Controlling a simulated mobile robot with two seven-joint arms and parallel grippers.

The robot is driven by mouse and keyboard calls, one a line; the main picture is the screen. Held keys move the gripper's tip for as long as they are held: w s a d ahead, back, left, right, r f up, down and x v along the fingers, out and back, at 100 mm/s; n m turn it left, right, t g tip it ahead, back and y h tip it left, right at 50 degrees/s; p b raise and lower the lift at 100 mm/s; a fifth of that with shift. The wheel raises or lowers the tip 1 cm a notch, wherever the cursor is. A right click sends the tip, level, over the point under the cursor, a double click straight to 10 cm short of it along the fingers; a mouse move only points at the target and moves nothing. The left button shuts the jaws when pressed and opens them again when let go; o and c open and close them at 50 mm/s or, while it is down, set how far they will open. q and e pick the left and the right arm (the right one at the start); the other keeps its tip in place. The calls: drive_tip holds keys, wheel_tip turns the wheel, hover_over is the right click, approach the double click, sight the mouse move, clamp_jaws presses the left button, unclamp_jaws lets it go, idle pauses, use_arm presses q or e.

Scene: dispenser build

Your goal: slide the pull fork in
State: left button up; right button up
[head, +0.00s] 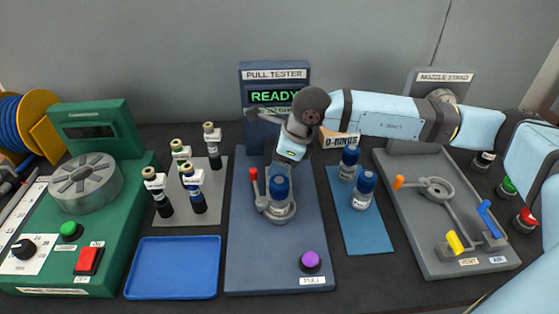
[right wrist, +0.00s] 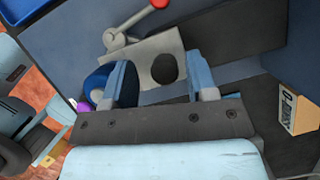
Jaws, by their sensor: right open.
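The pull tester (head: 240,240) stands in the middle with its screen reading READY. A blue-capped part (head: 280,188) sits upright in its round grey holder, beside a red-knobbed lever (head: 254,174). My right gripper (head: 287,158) is above and behind that part, pointing down. In the right wrist view, my right gripper (right wrist: 161,85) is open. A light grey plate with a black knob (right wrist: 164,68), which looks like the pull fork, lies between and beyond its fingers. I cannot tell whether the fingers touch the knob. In the head view my gripper hides the fork.
A blue mat with two blue-capped bottles (head: 363,190) and the O-rings box (head: 341,139) are right of the tester. The nozzle stand (head: 412,245) is farther right. An empty blue tray (head: 172,268) and a rack of several bottles (head: 187,219) are left.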

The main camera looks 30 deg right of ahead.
drive_tip(key=v, duration=1.4)
drive_tip(key=shift+s+a+f, duration=0.1)
drive_tip(key=shift+f, duration=0.05)
